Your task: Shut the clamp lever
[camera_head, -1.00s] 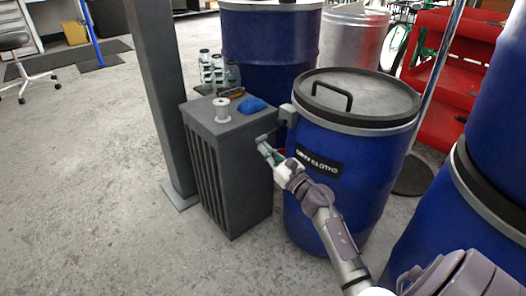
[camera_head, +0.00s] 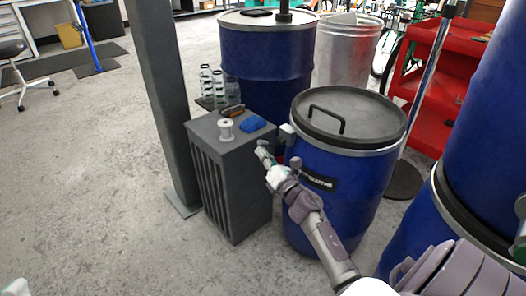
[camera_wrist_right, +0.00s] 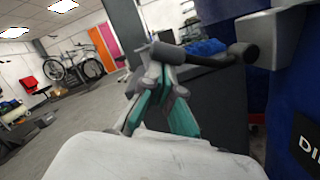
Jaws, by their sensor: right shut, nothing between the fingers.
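The clamp lever (camera_wrist_right: 208,60) is a dark bar with a round end, beside the grey clamp block (camera_wrist_right: 279,34) in the right wrist view. In the head view the block (camera_head: 287,133) sits on the upper left side of the lidded blue drum (camera_head: 335,195), and the lever is too small to make out clearly. My right gripper (camera_head: 262,152) is shut and empty, just left of and below the block. In the wrist view its teal-padded fingertips (camera_wrist_right: 160,72) are at the bar's left end; I cannot tell whether they touch it.
A dark slatted cabinet (camera_head: 235,190) stands close left of the drum, with a spool (camera_head: 226,129) and blue cloth (camera_head: 252,124) on top. A grey post (camera_head: 160,95) rises beside it. More blue drums stand behind and at right. The floor at left is clear.

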